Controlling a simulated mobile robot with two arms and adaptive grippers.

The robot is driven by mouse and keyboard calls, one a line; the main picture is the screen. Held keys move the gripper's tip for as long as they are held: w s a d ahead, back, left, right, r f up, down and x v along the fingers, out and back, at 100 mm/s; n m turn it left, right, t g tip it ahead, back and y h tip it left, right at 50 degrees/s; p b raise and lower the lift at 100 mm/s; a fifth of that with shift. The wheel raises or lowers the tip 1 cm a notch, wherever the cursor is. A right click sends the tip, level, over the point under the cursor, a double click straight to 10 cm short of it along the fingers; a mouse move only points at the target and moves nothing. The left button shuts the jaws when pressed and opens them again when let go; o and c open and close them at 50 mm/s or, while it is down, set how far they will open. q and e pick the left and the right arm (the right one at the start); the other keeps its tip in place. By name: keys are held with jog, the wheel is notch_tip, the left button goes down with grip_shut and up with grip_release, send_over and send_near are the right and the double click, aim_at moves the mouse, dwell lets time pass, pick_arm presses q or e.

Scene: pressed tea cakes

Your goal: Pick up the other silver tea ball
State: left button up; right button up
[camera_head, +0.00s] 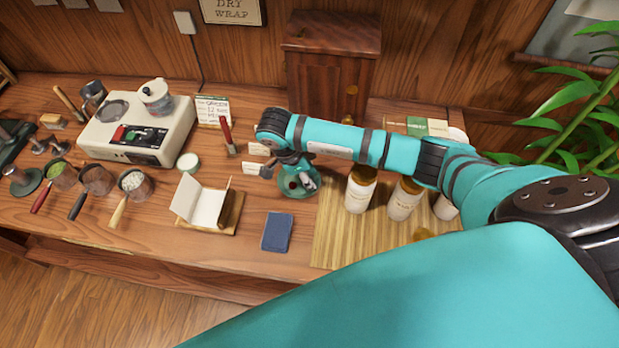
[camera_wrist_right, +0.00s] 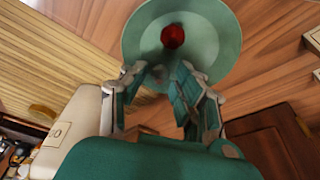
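A small green dish (camera_head: 298,192) stands on the wooden counter, left of the slatted bamboo mat. It also shows in the right wrist view (camera_wrist_right: 222,40), with a dark red round thing (camera_wrist_right: 172,36) in it. No silver tea ball can be made out clearly; my fingers and their shadow cover the near part of the dish. My right gripper (camera_wrist_right: 161,74) points down at the dish, its two fingers apart with a gap between the tips, and no held object shows between them. In the head view the right gripper (camera_head: 300,181) is small and partly merges with the dish. My left gripper is not in view.
Several white jars (camera_head: 360,190) stand on the bamboo mat (camera_head: 335,235) under my right arm. A wooden cabinet (camera_head: 328,75) stands behind. Bare counter lies between.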

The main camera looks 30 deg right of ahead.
jog(key=shift+s+f, duration=0.1)
jog(key=shift+f, duration=0.05)
jog(key=c, duration=0.5)
jog(key=shift+o, duration=0.2)
